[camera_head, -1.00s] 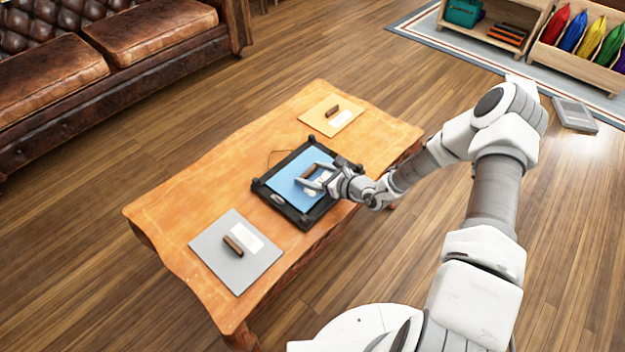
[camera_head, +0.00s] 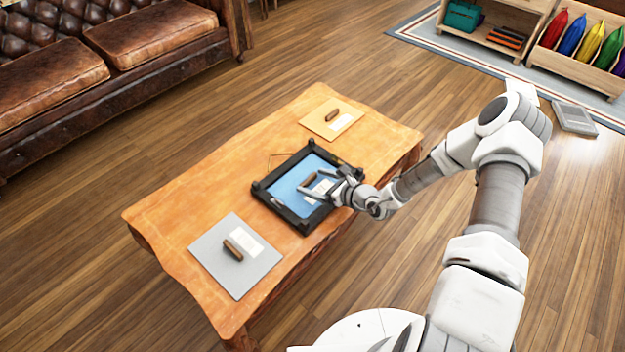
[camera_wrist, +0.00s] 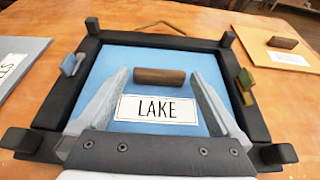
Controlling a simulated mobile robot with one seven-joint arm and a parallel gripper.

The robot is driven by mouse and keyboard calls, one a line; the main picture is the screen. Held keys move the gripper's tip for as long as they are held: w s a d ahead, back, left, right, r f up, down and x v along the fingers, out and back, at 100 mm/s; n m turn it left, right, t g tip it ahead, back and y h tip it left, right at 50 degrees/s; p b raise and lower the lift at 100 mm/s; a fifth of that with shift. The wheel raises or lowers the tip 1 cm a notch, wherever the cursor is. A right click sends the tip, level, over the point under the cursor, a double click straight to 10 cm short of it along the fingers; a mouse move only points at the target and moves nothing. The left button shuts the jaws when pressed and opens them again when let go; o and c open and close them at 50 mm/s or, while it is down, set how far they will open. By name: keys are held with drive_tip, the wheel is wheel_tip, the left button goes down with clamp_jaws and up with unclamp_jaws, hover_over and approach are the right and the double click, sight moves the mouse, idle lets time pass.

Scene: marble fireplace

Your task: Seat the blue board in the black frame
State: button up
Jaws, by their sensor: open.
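The blue board (camera_head: 291,188) lies inside the black frame (camera_head: 268,203) on the wooden table, with the frame's bars around it. In the wrist view the blue board (camera_wrist: 207,67) carries a brown handle (camera_wrist: 159,76) and a white label reading LAKE (camera_wrist: 156,108). The black frame (camera_wrist: 66,95) has raised corner posts and small clips on its left and right bars. My gripper (camera_head: 311,188) is over the board; in the wrist view its fingers (camera_wrist: 162,78) are spread on both sides of the handle, apart from it. The frame's near bar is partly hidden by my gripper.
A grey board (camera_head: 213,257) with a handle lies on the table at the near left. A tan board (camera_head: 316,123) with a handle lies toward the far end. A leather sofa (camera_head: 130,55) and open shelves (camera_head: 520,50) stand farther off.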

drive_tip(key=p+v, duration=0.3)
drive_tip(key=v, duration=0.7)
drive_tip(key=shift+s+d+r, duration=0.1)
drive_tip(key=shift+r, duration=0.1)
drive_tip(key=shift+s+r, duration=0.1)
drive_tip(key=shift+r, duration=0.1)
drive_tip(key=s+a+r+n+g, duration=0.35)
drive_tip(key=r+n, duration=0.45)
drive_tip(key=r, duration=0.3)
drive_tip(key=s+a+r+n+g, duration=0.2)
drive_tip(key=s+r+n+g, duration=0.25)
drive_tip(key=r+n, duration=0.55)
drive_tip(key=s+d+r+n+t+h, duration=0.2)
drive_tip(key=s+d+r+n+h, duration=0.2)
drive_tip(key=s+r, duration=0.3)
drive_tip(key=s+d+r+n+t+h, duration=0.2)
drive_tip(key=s+d+r+n+h, duration=0.2)
drive_tip(key=s+r, duration=0.4)
drive_tip(key=shift+s+d+r+n+h, duration=0.15)
drive_tip(key=shift+r+n+h, duration=0.35)
drive_tip(key=shift+r+h, duration=0.3)
